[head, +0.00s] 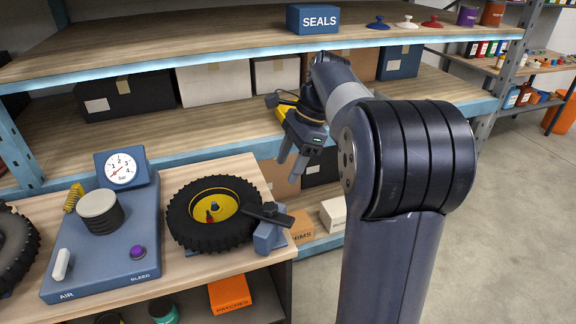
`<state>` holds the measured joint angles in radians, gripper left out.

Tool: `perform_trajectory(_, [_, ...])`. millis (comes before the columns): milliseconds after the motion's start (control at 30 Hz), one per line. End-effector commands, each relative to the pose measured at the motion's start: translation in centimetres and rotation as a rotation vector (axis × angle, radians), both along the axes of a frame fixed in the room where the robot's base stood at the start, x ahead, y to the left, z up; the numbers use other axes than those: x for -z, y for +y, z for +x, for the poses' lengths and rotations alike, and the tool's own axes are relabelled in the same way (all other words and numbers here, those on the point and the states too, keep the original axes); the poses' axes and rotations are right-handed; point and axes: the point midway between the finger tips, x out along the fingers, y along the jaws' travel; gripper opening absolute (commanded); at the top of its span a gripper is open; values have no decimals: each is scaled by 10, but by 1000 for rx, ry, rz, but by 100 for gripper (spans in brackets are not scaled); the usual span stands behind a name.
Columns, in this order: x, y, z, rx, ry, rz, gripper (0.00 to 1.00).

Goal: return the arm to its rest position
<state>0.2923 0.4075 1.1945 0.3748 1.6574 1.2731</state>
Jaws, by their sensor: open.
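My arm rises from the bottom right, bends at a large dark joint and reaches toward the shelves. My gripper (291,166) hangs at its end with two grey fingers pointing down and apart, and nothing shows between them. It is in front of the shelf unit, above and to the right of the black tyre (186,230) on the workbench. The tyre has a yellow rim (228,193) with small coloured parts inside it.
The wooden workbench (264,190) holds a blue air unit (72,268) with a gauge (122,169). A blue stand (268,237) with a dark bar is beside the tyre. Open grey floor (510,230) lies at right.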

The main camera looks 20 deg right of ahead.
Motion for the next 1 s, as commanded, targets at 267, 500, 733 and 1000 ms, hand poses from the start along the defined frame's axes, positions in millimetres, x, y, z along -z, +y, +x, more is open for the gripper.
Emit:
perform_trajectory(267, [9,4,0,-1,3,1,57])
perform_trajectory(500, [47,20,-1,-1,5,2,57])
perform_trajectory(733, [90,38,-1,-2,6,2,57])
perform_trajectory(1000, [104,42,-2,132,-2,-1,57])
